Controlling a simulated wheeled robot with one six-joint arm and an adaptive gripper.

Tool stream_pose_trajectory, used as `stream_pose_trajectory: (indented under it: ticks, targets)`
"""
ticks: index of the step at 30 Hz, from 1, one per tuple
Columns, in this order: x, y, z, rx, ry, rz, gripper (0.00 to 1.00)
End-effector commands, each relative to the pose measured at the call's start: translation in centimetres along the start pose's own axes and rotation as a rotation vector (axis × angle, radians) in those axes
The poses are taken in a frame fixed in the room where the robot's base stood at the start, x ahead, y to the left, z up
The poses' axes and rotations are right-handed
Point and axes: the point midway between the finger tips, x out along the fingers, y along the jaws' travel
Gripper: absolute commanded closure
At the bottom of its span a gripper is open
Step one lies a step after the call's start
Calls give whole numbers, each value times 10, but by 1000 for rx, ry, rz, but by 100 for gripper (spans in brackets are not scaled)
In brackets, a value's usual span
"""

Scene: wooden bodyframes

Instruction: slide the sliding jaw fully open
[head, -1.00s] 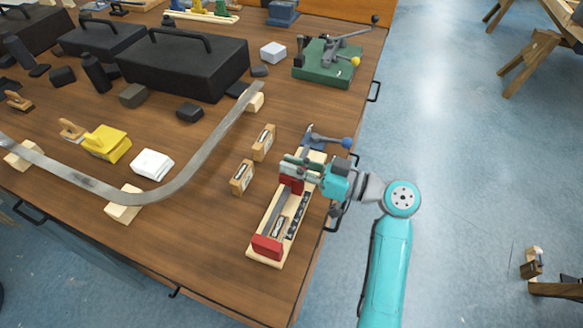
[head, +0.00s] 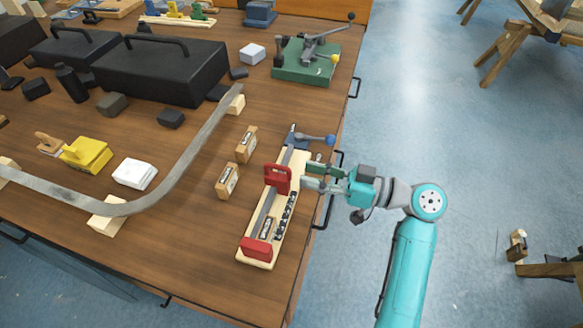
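The wooden vise-like fixture (head: 294,162) lies near the table's right edge. Its red sliding jaw (head: 278,179) stands upright on the rail in the far half. The red fixed jaw (head: 256,250) is at the near end, with a clear gap between the two. A lever with a blue ball (head: 330,141) is at the far end. My gripper (head: 305,176) is at the right of the sliding jaw. Its two fingers are spread, with nothing seen between them. The fingertips are close to the jaw's right side and appear apart from it.
Two small wooden blocks with metal inserts (head: 246,145) (head: 227,181) stand left of the fixture. A curved metal strip (head: 190,150) on wooden blocks lies farther left. A green-based clamp tool (head: 303,66) is at the back. Open floor lies right of the table.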

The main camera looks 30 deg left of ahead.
Motion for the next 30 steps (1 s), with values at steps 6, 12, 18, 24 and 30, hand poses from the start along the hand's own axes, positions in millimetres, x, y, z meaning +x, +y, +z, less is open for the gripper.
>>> stream_pose_trajectory:
  ticks: [6, 12, 18, 24, 30]
  targets:
    - [-31, 0, 0, 1, 0, 1, 63]
    - [-40, 0, 0, 1, 0, 1, 63]
    - [-40, 0, 0, 0, 0, 0, 63]
    - [-40, 0, 0, 0, 0, 0, 63]
    - [-40, 1, 8, 19, 1, 23, 63]
